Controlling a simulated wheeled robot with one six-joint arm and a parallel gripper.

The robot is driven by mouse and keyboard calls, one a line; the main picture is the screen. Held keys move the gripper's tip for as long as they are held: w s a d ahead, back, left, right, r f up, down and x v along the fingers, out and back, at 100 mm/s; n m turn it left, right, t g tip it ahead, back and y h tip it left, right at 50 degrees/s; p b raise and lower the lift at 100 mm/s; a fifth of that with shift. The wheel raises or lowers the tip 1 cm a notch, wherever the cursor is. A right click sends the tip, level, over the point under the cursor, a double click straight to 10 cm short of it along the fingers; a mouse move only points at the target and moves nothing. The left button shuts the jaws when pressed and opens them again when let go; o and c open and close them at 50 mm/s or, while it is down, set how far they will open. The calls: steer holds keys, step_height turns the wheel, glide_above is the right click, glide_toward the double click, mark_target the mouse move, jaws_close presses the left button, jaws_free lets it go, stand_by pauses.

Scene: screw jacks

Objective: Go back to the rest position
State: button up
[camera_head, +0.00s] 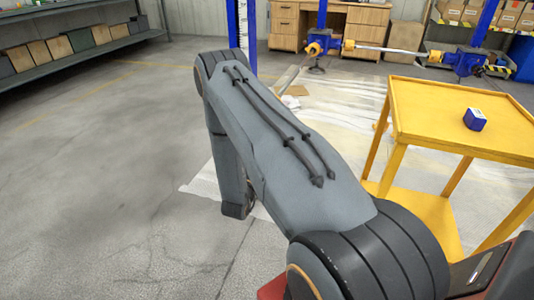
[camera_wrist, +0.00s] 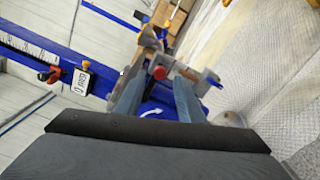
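My gripper (camera_wrist: 157,88) shows in the wrist view with its two grey-blue fingers apart. Blue machine parts and a small red piece (camera_wrist: 159,72) show between and behind the fingers; I see nothing clearly gripped. Behind them is a blue beam with a white curved arrow (camera_wrist: 151,113). In the head view my arm reaches forward and bends down, and my gripper cannot be made out there. The screw jacks, blue with yellow parts, stand at the back: one in the middle (camera_head: 322,45) and one at the right (camera_head: 463,62), with a shiny rod (camera_head: 388,49) between them.
A yellow cart (camera_head: 433,88) stands at the right with a small blue box (camera_head: 474,119) on top. A blue post with a scale (camera_head: 242,25) rises behind my arm. Shelves with boxes (camera_head: 85,42) stand at the far left. The grey floor at left is clear.

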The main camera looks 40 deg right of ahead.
steer(key=shift+s+a, duration=0.25)
steer(key=shift+a, duration=0.05)
steer(key=shift+w, duration=0.1)
